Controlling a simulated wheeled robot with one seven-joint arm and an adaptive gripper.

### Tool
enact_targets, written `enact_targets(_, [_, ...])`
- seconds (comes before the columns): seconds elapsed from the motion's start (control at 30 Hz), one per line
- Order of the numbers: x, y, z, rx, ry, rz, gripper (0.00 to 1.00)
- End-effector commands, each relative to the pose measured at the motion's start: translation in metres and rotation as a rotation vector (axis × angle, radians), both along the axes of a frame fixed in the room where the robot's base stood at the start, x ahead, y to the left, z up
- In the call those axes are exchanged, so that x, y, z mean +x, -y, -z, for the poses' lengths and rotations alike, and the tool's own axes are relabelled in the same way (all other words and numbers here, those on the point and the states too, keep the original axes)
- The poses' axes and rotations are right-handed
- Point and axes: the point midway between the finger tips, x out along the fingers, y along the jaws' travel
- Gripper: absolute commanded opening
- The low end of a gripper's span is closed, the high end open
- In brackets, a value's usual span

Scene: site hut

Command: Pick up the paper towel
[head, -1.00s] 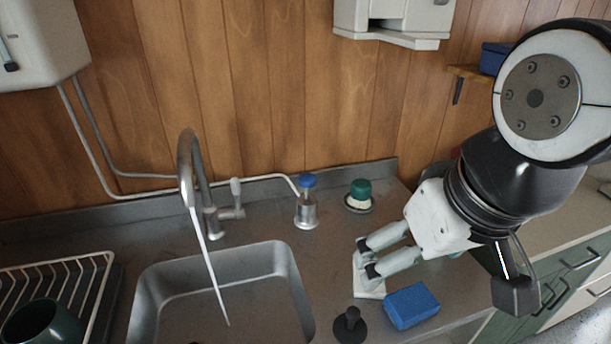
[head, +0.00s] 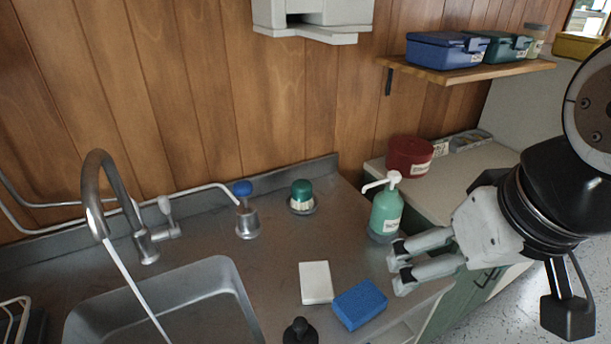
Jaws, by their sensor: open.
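A flat white rectangular piece (head: 316,283), which looks like the folded paper towel, lies on the metal counter right of the sink. A blue sponge (head: 360,304) lies just to its right, close beside it. My gripper (head: 400,267) is open and empty, with its two fingers pointing left. It shows to the right of the white piece and apart from it, beyond the sponge and just below the green soap pump bottle (head: 386,212). How high the fingers are above the counter is hard to tell.
The sink (head: 165,305) and running tap (head: 95,190) are at left. A dark knob-topped object (head: 300,332) stands near the white piece. A blue-topped dispenser (head: 247,222) and green-topped brush (head: 302,196) stand behind. A red tub (head: 409,156) and a shelf (head: 465,70) are at right.

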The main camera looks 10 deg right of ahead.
Motion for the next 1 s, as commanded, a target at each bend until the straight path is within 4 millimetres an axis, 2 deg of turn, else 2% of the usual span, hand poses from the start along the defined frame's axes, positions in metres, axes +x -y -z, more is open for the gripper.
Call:
enact_targets(0.27, [0.012, -0.003, -0.001, -0.053, -0.028, -0.079, 1.00])
enact_targets(0.57, [0.038, -0.011, 0.000, -0.149, -0.087, -0.256, 1.00])
enact_targets(0.77, [0.067, -0.024, 0.008, -0.230, -0.153, -0.464, 1.00])
enact_targets(1.0, [0.120, -0.059, 0.037, -0.314, -0.261, -0.890, 1.00])
